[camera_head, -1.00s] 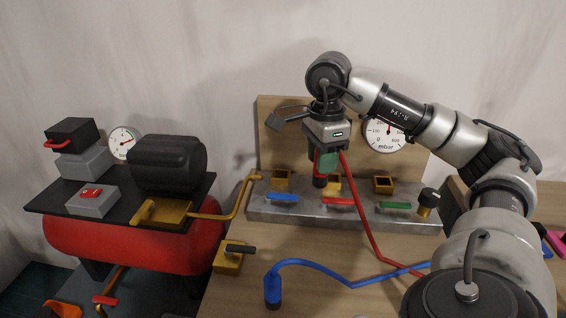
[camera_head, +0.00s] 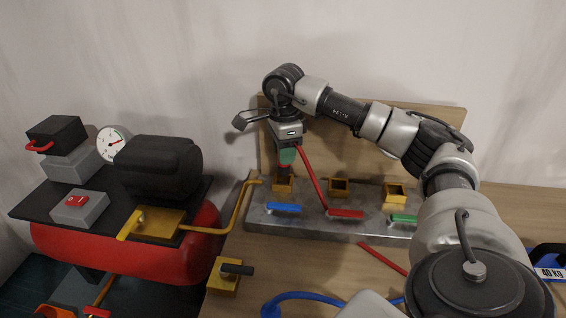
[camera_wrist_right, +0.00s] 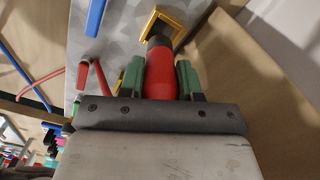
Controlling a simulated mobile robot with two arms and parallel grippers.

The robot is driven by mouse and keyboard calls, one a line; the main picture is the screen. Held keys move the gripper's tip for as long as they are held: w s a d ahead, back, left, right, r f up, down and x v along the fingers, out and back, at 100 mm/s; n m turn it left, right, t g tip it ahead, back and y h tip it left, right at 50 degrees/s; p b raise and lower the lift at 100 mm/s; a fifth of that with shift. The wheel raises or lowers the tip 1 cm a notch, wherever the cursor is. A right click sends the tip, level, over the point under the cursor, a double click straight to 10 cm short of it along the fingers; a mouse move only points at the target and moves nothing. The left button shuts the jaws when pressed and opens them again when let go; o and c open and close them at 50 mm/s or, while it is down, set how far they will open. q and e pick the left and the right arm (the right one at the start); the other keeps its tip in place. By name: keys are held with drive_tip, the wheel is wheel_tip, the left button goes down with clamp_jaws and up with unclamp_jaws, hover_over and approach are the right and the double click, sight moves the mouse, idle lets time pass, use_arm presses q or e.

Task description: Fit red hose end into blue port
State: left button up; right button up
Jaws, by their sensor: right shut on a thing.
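My right gripper (camera_head: 288,160) has green fingers, shut on the red hose end (camera_wrist_right: 160,74). In the head view it hangs over the left yellow socket (camera_head: 283,184), the one behind the blue handle (camera_head: 284,207). In the right wrist view the dark tip of the hose end is at the opening of that yellow socket (camera_wrist_right: 176,22); I cannot tell how far in it sits. The blue handle also shows there (camera_wrist_right: 95,17). The red hose (camera_head: 314,180) runs down right from the gripper. My left gripper is not in view.
The grey manifold (camera_head: 262,220) also bears a middle socket (camera_head: 339,187) with a red handle (camera_head: 345,213) and a right socket (camera_head: 395,192) with a green handle (camera_head: 404,219). A wooden board (camera_head: 400,125) stands behind. A blue hose (camera_head: 300,296) lies in front. A red compressor (camera_head: 130,255) stands left.

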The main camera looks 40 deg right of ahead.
drive_tip(key=shift+w+f, duration=0.15)
drive_tip(key=shift+f, duration=1.95)
drive_tip(key=shift+f, duration=0.2)
drive_tip(key=o, duration=1)
drive_tip(key=shift+c, duration=0.2)
wheel_tip(320, 180, up, 12)
drive_tip(key=shift+r, duration=0.2)
drive_tip(key=shift+f, duration=0.1)
